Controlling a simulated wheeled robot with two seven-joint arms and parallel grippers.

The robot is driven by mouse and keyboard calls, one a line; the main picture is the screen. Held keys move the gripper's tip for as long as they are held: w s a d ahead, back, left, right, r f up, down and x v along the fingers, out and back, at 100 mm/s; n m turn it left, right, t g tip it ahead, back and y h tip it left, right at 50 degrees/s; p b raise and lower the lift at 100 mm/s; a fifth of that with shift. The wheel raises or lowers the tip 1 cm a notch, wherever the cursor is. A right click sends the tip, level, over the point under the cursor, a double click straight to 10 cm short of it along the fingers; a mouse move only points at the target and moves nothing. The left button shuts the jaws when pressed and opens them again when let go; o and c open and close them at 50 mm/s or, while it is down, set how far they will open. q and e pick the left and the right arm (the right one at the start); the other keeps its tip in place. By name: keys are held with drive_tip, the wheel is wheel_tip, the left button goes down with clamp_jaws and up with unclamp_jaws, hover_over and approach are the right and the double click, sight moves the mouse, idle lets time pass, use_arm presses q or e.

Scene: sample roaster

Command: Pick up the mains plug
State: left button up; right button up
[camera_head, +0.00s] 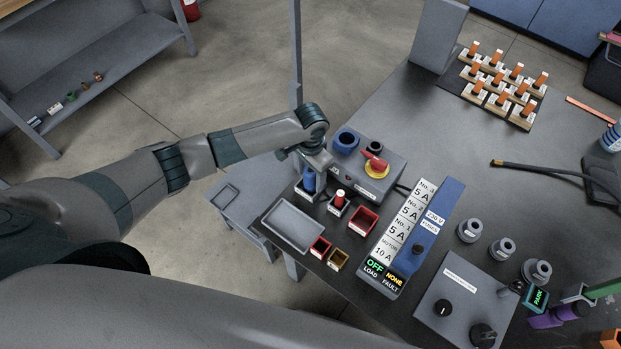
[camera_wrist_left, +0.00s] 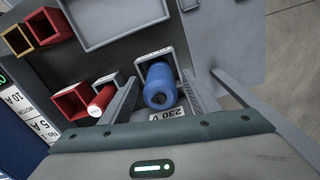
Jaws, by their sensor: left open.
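A blue cylindrical plug (camera_head: 309,181), which appears to be the mains plug, stands in a small grey square holder on the table's left part. In the left wrist view the blue plug (camera_wrist_left: 159,86) shows a round hollow end, and a label reading 230 V (camera_wrist_left: 168,114) lies beside its holder. My left gripper (camera_head: 311,170) is over the plug. In the left wrist view its two fingers (camera_wrist_left: 160,88) are open, one on each side of the plug, with gaps visible. Whether either finger touches it cannot be told. My right gripper is not in view.
A red plug (camera_head: 340,200) stands in a holder close by, with a red bin (camera_head: 363,220) beside it. A grey box (camera_head: 378,180) with a red switch stands just right of the gripper. A grey tray (camera_head: 293,226) lies in front, near the table edge.

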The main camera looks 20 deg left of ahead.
use_arm(q)
drive_tip(key=shift+c, duration=0.7)
drive_tip(key=c, duration=1.1)
drive_tip(key=shift+c, duration=0.2)
drive_tip(key=shift+r, duration=0.2)
drive_tip(key=shift+w+r+b, duration=0.1)
drive_tip(key=shift+r+b, duration=0.25)
drive_tip(key=shift+r, duration=0.3)
drive_tip(key=shift+d+r+b, duration=0.2)
drive_tip(key=shift+r+b, duration=0.2)
drive_tip(key=shift+r, duration=0.85)
drive_tip(key=w+d+r+b, duration=0.1)
drive_tip(key=d+r+b, duration=0.2)
drive_tip(key=d+r, duration=0.4)
drive_tip(key=shift+w+d, duration=0.4)
drive_tip(key=shift+d, duration=1.7)
